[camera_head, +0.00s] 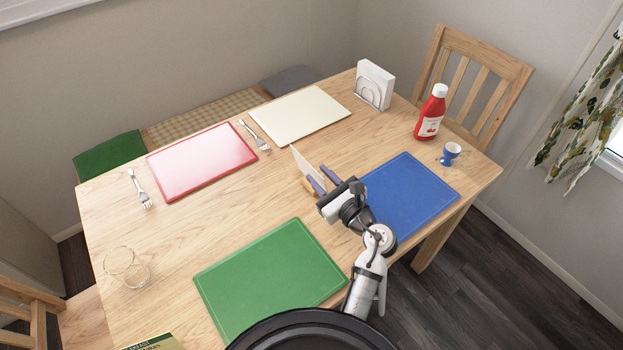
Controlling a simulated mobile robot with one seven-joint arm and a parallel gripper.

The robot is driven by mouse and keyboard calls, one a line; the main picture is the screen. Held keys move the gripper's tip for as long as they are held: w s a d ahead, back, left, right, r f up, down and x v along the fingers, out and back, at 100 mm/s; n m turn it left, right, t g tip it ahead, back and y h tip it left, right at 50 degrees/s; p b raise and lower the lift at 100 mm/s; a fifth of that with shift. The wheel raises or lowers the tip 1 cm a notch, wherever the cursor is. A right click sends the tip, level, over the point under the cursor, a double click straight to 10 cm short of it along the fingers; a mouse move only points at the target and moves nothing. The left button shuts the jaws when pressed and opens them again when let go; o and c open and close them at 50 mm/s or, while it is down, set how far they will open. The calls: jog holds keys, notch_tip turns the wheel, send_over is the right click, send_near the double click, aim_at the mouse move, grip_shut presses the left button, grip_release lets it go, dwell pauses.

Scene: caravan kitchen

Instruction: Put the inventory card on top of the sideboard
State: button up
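A thin white card (304,166), which looks like the inventory card, stands tilted above the middle of the wooden table. My gripper (323,180) reaches in from the lower right. Its two bluish fingers lie on either side of the card's lower part and appear closed on it. The card's lower end is hidden between the fingers. A small orange-brown thing (307,188) shows just left of the fingers; I cannot tell what it is. The sideboard is not in view.
The table (215,215) carries red, cream, blue and green mats, forks, a glass (128,268), a napkin holder (374,85), a ketchup bottle (431,112) and a blue cup (450,154). A chair (480,75) stands at the far right. Dark floor is free at the lower right.

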aim_at(314, 171)
jog(key=shift+p+x, duration=0.3)
jog(key=shift+x, duration=1.25)
jog(key=shift+r, duration=0.1)
jog(key=shift+c, duration=0.5)
grip_shut()
